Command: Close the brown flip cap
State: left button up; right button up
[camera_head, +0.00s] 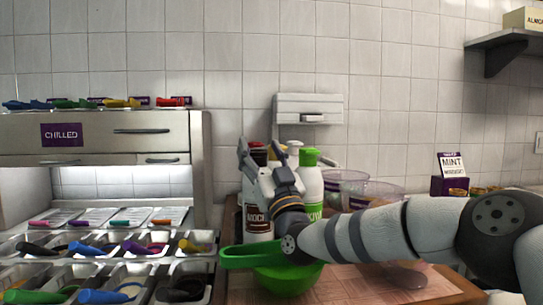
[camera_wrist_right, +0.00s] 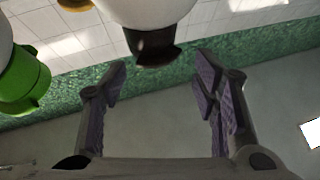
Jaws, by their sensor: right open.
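A white bottle with a brown label (camera_head: 258,220) stands on the counter, behind my right gripper in the head view. Its brown cap (camera_wrist_right: 153,48) shows in the right wrist view, at the top between and beyond my fingertips; a dark piece juts from its side. I cannot tell clearly how far the flip lid is open. In the head view the cap is mostly hidden by my fingers. My right gripper (camera_head: 260,158) is open and empty, its fingers pointing up at cap height; it also shows in the wrist view (camera_wrist_right: 161,80). My left gripper is out of view.
A bottle with a green cap (camera_head: 311,157) stands close on the right, with a white-capped one (camera_head: 294,148) behind. A green bowl (camera_head: 285,278) sits below my right wrist. Clear bowls (camera_head: 372,192) stand further right. Topping trays (camera_head: 75,270) fill the left.

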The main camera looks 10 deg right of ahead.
jog(key=shift+v, duration=1.15)
jog(key=s+d, duration=0.3)
jog(key=s, duration=0.8)
jog(key=shift+d, duration=0.2)
jog(key=shift+r, duration=0.1)
